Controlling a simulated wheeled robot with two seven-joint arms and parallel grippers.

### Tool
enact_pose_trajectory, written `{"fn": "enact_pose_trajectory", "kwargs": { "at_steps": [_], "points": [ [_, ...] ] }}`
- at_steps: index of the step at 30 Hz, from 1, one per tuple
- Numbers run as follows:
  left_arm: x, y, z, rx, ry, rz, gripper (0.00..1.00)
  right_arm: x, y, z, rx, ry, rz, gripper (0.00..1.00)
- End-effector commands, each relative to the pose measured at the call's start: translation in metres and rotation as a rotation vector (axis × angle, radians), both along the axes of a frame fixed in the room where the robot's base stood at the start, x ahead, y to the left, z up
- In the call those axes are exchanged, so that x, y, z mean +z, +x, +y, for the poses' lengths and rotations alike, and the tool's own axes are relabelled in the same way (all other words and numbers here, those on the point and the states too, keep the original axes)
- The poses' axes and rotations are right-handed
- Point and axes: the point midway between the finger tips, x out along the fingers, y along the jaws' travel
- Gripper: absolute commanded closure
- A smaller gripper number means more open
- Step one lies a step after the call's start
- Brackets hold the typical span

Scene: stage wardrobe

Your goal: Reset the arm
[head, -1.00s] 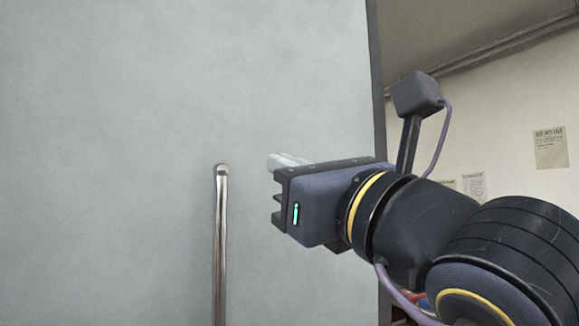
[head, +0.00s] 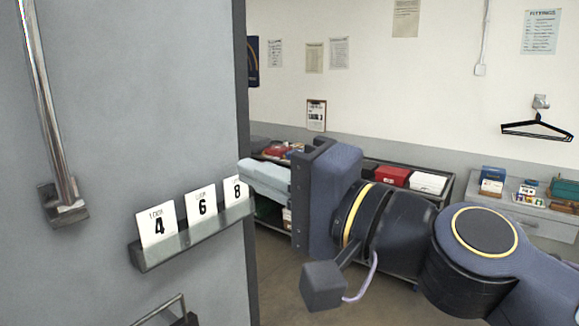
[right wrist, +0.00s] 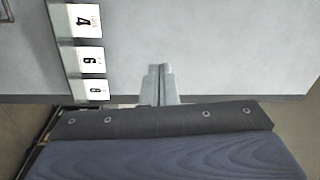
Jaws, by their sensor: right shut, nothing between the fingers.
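My right gripper (head: 243,172) reaches in from the right in the head view, its fingers pointing left toward the edge of a grey door-like panel (head: 140,90). In the right wrist view the two pale fingers (right wrist: 158,72) are together with nothing between them, in front of the grey panel surface. Whether the fingertips touch the panel cannot be told. My left gripper is in neither view.
A metal bar handle (head: 50,110) and a small rack (head: 190,238) holding cards numbered 4, 6 and 8 are on the panel. Behind stand a shelf with a red box (head: 394,176) and a grey counter (head: 545,222). A black hanger (head: 536,129) hangs on the wall.

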Motion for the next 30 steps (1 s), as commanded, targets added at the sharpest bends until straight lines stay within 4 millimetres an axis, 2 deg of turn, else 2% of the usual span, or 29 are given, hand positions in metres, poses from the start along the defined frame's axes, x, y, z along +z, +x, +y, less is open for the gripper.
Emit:
{"fn": "enact_pose_trajectory", "kwargs": {
  "at_steps": [1,5,6,8,12,16,18,22,25,30],
  "points": [
    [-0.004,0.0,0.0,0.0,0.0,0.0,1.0,-0.037,0.004,-0.022,-0.046,-0.122,-0.027,1.0],
    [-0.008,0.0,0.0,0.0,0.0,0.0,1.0,-0.123,0.004,-0.072,-0.109,-0.408,-0.041,1.0],
    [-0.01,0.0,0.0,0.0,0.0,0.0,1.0,-0.15,0.001,-0.088,-0.121,-0.49,-0.03,1.0],
    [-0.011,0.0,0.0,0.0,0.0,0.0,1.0,-0.188,-0.006,-0.112,-0.133,-0.605,-0.008,1.0],
    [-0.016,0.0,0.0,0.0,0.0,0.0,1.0,-0.276,-0.034,-0.166,-0.134,-0.846,0.085,1.0],
    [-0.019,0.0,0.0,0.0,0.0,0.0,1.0,-0.342,-0.069,-0.205,-0.106,-1.014,0.187,1.0],
    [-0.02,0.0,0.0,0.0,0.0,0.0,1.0,-0.369,-0.087,-0.219,-0.085,-1.078,0.235,1.0],
    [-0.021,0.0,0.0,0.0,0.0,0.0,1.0,-0.399,-0.11,-0.234,-0.055,-1.15,0.294,1.0],
    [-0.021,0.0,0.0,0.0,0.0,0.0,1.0,-0.408,-0.117,-0.239,-0.043,-1.172,0.313,1.0],
    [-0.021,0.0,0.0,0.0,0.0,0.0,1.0,-0.408,-0.117,-0.239,-0.043,-1.172,0.313,1.0]
  ]
}}
